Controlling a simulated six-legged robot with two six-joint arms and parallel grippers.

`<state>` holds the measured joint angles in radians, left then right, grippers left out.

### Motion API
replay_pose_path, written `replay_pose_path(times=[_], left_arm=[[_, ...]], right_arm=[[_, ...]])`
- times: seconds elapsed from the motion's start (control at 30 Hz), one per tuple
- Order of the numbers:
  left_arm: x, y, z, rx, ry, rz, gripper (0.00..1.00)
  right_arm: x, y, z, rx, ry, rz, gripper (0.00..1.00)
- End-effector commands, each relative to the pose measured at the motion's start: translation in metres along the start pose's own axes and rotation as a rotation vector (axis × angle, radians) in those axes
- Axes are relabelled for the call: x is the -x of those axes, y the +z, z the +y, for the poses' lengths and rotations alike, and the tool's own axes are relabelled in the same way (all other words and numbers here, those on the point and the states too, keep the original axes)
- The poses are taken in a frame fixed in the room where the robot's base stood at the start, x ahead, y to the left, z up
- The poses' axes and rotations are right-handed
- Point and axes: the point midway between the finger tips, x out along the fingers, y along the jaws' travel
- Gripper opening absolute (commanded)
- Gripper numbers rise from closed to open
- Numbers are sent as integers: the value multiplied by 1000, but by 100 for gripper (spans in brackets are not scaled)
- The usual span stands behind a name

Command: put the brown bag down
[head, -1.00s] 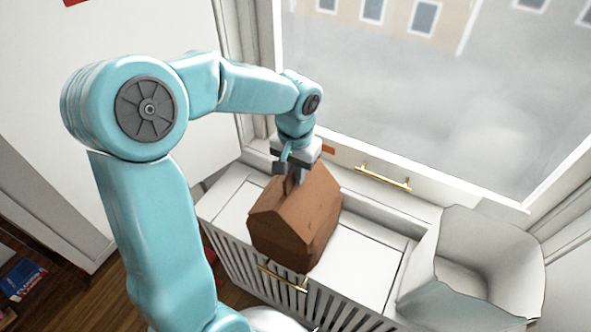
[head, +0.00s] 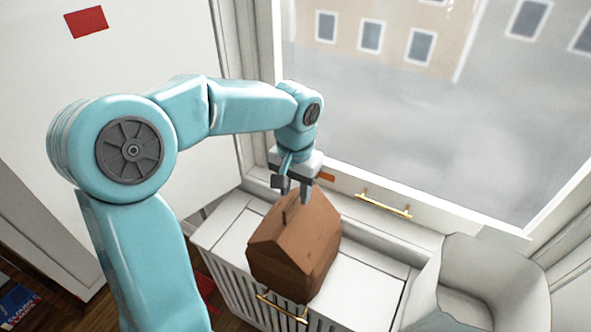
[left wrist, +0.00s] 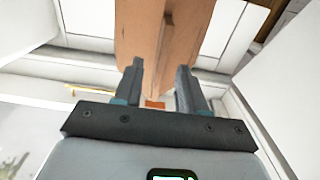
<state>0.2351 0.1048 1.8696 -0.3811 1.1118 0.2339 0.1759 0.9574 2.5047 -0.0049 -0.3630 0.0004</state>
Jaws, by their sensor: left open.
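The brown bag (head: 296,243) stands upright on the white slatted cabinet top (head: 362,268) under the window. Its handle ridge runs along its top. My left gripper (head: 292,192) is open just above the bag's top. In the left wrist view the two fingers (left wrist: 161,88) are spread apart, with the bag (left wrist: 150,35) and its ridge beyond and between them. The fingers look clear of the ridge. My right gripper is not in view.
A pale open bag or bin (head: 490,283) stands at the right of the cabinet. Gold handles are on the window frame (head: 382,204) and the cabinet front (head: 282,307). The window glass (head: 420,110) rises behind. Bare cabinet top lies right of the brown bag.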

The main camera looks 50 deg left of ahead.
Motion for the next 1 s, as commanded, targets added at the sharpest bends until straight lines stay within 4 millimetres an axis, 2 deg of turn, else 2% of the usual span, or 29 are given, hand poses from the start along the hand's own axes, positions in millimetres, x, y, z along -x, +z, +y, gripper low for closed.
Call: replay_pose_path(times=[0.1,0.2,0.4,1.0], left_arm=[[30,-1,0,-1,1,6,41],[51,-1,0,-1,1,4,41],[76,0,0,-1,0,1,41],[81,0,0,-1,0,-1,41]], right_arm=[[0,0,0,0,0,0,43],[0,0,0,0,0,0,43],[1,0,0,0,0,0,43],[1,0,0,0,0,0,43]])
